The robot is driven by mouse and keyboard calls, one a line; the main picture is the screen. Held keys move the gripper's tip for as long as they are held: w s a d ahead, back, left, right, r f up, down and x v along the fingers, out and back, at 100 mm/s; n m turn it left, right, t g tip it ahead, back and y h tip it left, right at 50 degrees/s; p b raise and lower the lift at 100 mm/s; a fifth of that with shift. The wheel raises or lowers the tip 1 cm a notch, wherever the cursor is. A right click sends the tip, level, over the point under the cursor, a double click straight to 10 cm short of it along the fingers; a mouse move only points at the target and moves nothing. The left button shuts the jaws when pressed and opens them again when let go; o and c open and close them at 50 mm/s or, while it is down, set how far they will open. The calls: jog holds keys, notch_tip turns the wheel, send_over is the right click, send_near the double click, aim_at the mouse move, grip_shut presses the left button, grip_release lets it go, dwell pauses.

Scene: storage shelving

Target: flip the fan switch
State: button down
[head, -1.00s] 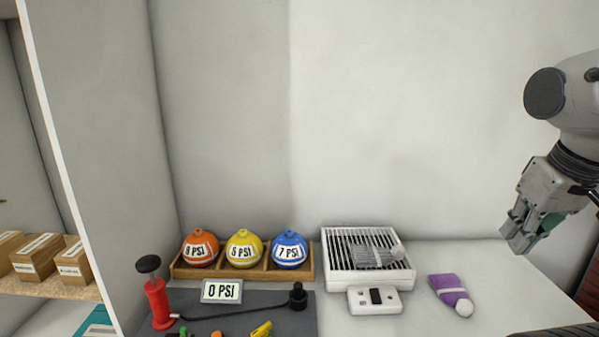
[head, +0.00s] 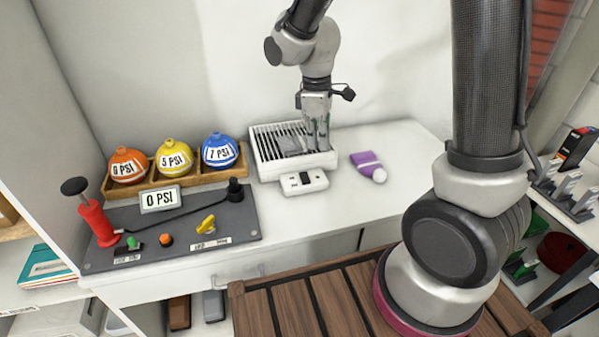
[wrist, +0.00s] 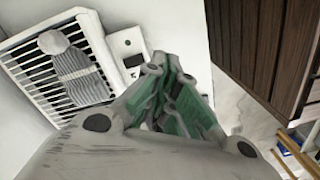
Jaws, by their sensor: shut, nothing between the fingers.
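The fan (head: 262,150) is a white box with a slatted grille, lying flat on the white counter. Its white switch box (head: 291,184), with a dark rocker switch (head: 305,178), sits at the fan's front edge. In the wrist view the switch box (wrist: 122,45) and its dark rocker (wrist: 133,60) show just left of the fingertips. A grey knit hat (wrist: 75,65) lies on the fan grille. My gripper (head: 318,148) points down over the fan's right side, shut and empty, behind the switch. In the wrist view my gripper (wrist: 168,65) partly covers the switch box.
A purple hat (head: 368,165) lies right of the fan. At left are orange, yellow and blue balls in a wooden rack (head: 190,182), and a dark panel (head: 225,222) with a red pump (head: 97,222) and an upright "0 PSI" display (head: 160,198).

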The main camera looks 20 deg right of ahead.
jog(key=w+a+n+t, duration=0.2)
jog(key=w+a+n, duration=0.1)
jog(key=w+n, duration=0.2)
jog(key=n, duration=0.1)
send_near(299, 178)
jog(key=shift+y, duration=0.4)
jog(key=f, duration=0.3)
jog(key=w+f, duration=0.1)
jog(key=f, duration=0.1)
jog(key=shift+d+f, duration=0.15)
jog(key=shift+d, duration=0.15)
jog(key=shift+w+f, duration=0.1)
jog(key=shift+f, duration=0.1)
